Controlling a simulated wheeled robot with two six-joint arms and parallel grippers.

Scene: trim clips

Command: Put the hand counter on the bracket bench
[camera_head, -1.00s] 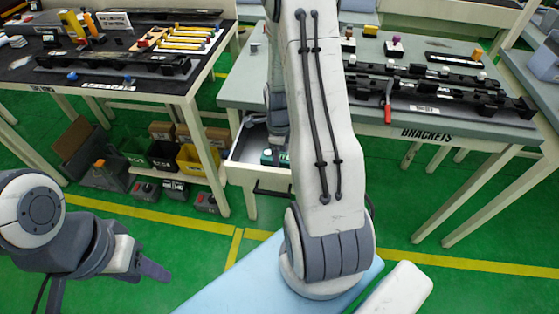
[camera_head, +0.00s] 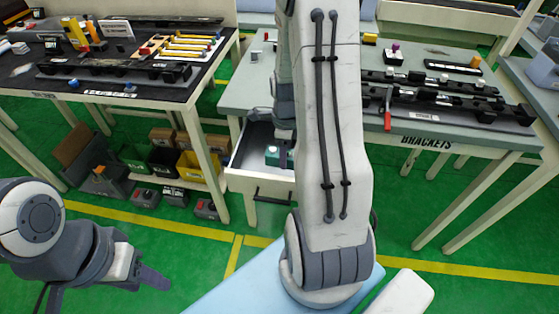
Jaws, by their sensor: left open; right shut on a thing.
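My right arm crosses the middle of the view and reaches into the open drawer (camera_head: 247,160) under the bracket bench (camera_head: 425,131). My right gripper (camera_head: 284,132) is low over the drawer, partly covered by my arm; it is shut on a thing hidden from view. A teal item (camera_head: 272,153) shows in the drawer just below the gripper; I cannot tell whether it is the hand counter. The bench is grey-topped and marked BRACKETS. My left gripper (camera_head: 112,292) is open and empty at the lower left, far from the benches.
Black rail fixtures (camera_head: 455,104), a red-handled clamp (camera_head: 388,108) and small blocks occupy the bracket bench. Its front left top looks clear. A dark table (camera_head: 30,80) with tools stands at left, bins (camera_head: 195,165) below it. Green floor lies between.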

